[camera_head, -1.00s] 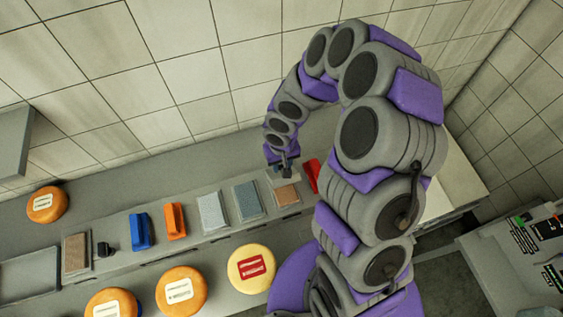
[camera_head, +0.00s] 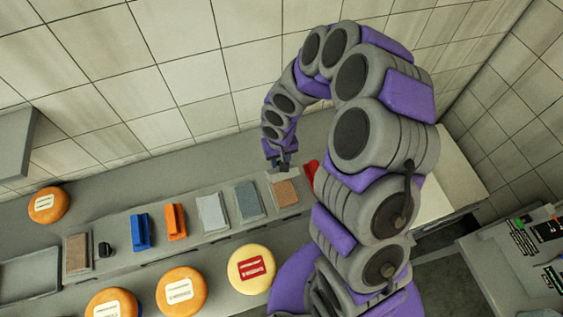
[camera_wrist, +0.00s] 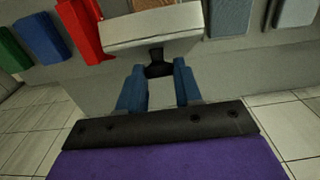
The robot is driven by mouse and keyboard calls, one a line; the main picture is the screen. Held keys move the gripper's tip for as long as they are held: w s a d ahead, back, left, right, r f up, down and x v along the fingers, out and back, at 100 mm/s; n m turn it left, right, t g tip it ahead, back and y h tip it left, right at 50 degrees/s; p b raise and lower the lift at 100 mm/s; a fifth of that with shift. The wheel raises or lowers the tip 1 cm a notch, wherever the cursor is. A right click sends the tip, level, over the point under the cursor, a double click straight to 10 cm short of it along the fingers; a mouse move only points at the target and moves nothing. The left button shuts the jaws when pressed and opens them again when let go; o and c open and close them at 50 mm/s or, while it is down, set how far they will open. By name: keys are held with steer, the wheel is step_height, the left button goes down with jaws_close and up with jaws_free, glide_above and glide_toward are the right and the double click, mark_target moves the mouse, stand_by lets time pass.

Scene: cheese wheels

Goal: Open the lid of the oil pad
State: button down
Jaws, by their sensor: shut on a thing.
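The brown oil pad (camera_head: 285,194) lies in its tray near the right end of the row on the counter. Its surface shows in the head view. In the wrist view, the pale grey lid (camera_wrist: 155,28) stands tilted in front of the brown pad (camera_wrist: 148,4). A small black knob (camera_wrist: 157,65) sticks out from the lid. My gripper (camera_wrist: 158,80) has its two blue fingers around this knob, shut on it. In the head view, my gripper (camera_head: 279,164) is at the back edge of the pad; the lid is barely distinguishable there.
A red block (camera_head: 311,173) stands just right of the pad. A grey-blue pad (camera_head: 249,200) and a pale grey pad (camera_head: 212,212) lie to its left, then orange (camera_head: 175,222) and blue (camera_head: 141,231) blocks. Cheese wheels (camera_head: 251,268) lie in front. A tiled wall (camera_head: 200,90) rises behind.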

steer(key=w+a+b, duration=0.2)
steer(key=w, duration=0.7)
steer(key=shift+w+a+f, duration=0.2)
steer(key=shift+a+f, duration=0.15)
steer(key=shift+f, duration=0.05)
steer(key=c, duration=0.8)
jaws_free()
steer(key=shift+w, duration=0.1)
steer(key=shift+a, duration=0.1)
step_height(320, 180, up, 17)
steer(key=shift+a+r+p, duration=0.1)
steer(key=shift+p, duration=1.15)
